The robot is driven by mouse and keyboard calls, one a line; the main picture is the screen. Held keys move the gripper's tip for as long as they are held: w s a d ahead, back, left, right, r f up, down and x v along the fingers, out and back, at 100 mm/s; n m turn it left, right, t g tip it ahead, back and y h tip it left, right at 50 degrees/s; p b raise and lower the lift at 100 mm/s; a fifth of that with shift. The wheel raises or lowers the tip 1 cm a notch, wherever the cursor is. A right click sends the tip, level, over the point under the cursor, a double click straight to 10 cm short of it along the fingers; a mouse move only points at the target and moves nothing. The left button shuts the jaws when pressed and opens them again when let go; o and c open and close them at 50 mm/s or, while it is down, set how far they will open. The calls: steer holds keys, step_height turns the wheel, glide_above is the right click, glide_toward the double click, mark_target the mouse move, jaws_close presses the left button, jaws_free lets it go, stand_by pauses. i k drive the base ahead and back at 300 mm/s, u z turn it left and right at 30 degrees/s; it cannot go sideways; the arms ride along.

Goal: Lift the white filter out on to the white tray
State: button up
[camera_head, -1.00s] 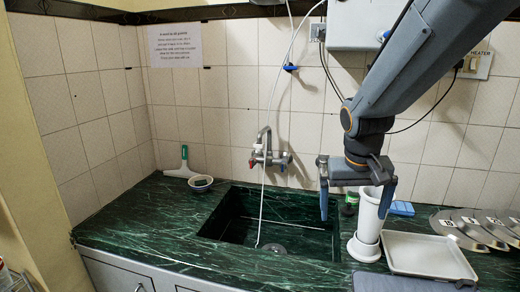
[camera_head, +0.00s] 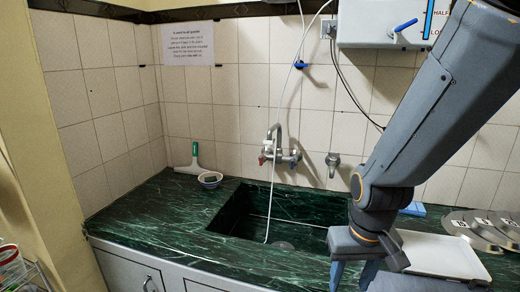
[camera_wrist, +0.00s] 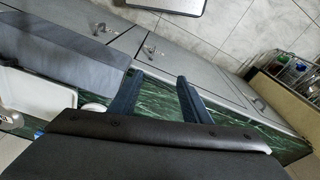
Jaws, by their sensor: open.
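The green marble counter (camera_head: 150,222) holds a sunken sink (camera_head: 290,205) with a tap (camera_head: 275,152) above it. Round metal lids (camera_head: 480,228) lie at the right. A blue sponge (camera_head: 412,209) lies behind the tray. Cabinet doors (camera_wrist: 185,55) are below the counter.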

mark_target(433, 258)
steer(key=u, duration=0.55)
steer(key=k, duration=1.25)
steer(key=z, duration=0.05)
steer(key=i, duration=0.5)
steer(key=z, duration=1.05)
steer(key=i, duration=0.95)
